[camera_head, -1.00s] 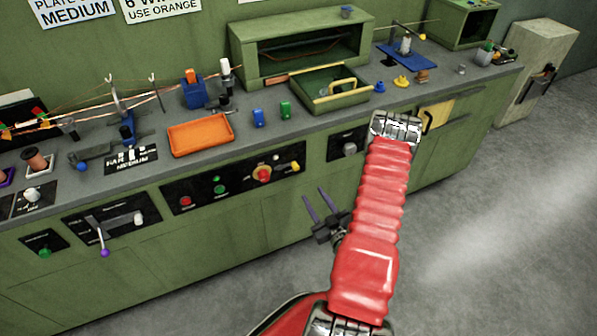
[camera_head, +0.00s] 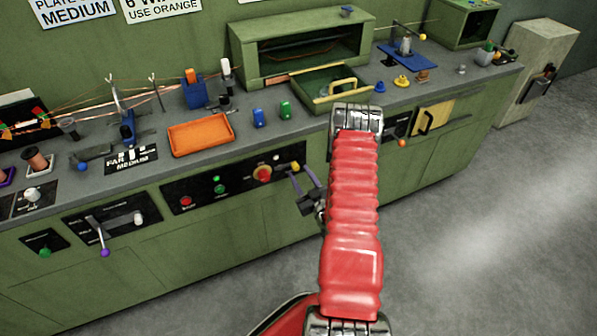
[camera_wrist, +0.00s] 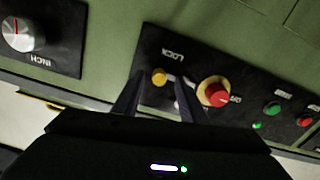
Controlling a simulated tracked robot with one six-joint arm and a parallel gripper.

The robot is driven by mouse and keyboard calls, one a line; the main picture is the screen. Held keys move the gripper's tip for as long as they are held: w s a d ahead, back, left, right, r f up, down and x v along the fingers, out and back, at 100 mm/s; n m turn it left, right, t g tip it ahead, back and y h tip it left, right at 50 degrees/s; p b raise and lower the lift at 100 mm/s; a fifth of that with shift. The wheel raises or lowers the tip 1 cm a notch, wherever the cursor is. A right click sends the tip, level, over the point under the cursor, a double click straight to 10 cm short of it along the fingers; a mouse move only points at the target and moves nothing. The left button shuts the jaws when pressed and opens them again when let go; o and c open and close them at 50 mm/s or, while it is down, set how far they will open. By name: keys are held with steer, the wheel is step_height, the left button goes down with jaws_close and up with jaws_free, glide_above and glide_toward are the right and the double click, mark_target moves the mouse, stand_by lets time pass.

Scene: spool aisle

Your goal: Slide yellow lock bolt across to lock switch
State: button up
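The yellow lock bolt (camera_head: 295,166) is a small round knob at the right end of the black control panel (camera_head: 240,180). In the wrist view the bolt (camera_wrist: 158,76) sits under the "LOCK" label. The red switch (camera_head: 263,174) in its yellow ring is beside it, and also shows in the wrist view (camera_wrist: 216,93). My gripper (camera_head: 303,176) is open in front of the panel's right end. In the wrist view its dark fingers (camera_wrist: 158,88) stand apart, with the bolt seen between them. I cannot tell whether either finger touches the bolt.
Green and red buttons (camera_wrist: 272,107) lie past the switch on the same panel. A silver "INCH" knob (camera_wrist: 22,33) is on a neighbouring panel. The floor (camera_head: 480,210) at right is clear.

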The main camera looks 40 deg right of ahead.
steer(key=shift+x, duration=1.2)
steer(key=shift+c, duration=0.4)
jaws_close()
